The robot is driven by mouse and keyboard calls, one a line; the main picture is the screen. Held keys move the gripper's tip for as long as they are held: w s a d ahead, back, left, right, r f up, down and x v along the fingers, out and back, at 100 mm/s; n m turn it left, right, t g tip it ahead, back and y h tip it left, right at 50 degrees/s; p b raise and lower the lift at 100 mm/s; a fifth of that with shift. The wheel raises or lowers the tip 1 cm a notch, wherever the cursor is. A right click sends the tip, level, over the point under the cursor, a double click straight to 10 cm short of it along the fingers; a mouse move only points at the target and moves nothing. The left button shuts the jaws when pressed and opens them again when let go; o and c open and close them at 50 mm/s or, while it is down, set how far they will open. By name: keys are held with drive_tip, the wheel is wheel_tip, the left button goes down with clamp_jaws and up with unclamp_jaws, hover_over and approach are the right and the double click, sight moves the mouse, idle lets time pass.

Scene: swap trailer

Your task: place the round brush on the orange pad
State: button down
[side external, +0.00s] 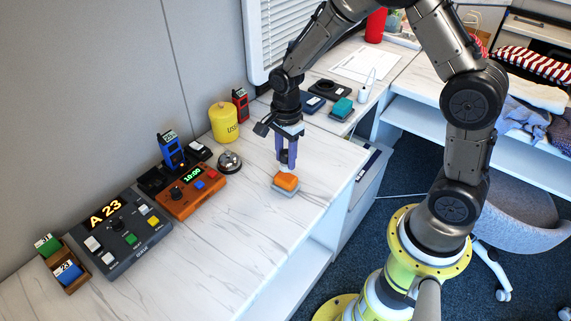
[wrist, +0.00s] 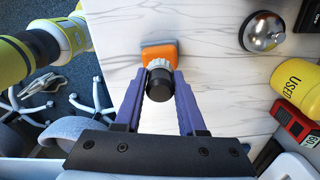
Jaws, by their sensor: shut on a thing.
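My gripper (side external: 287,166) points down over the white marbled desk, its purple fingers shut on the round brush. In the wrist view the brush shows as a black round knob (wrist: 159,85) with a pale ridged part (wrist: 158,64) between the fingertips (wrist: 161,76). In the side view the brush is a small dark shape, mostly hidden by the fingers. The orange pad (side external: 286,180) lies on a grey base just in front of and below the fingertips. In the wrist view the orange pad (wrist: 152,52) shows just past the brush. I cannot tell whether they touch.
A silver bell (side external: 230,161), a yellow "USED" canister (side external: 224,123) and an orange clock box (side external: 192,192) stand to the left. A teal block (side external: 343,107) on a grey base lies farther back. The desk's front edge is close to the pad; bare desktop lies around it.

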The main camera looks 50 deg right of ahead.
sight(285, 165)
drive_tip(key=shift+f, duration=1.55)
drive_tip(key=shift+f, duration=0.15)
drive_tip(key=c, duration=0.5)
unclamp_jaws()
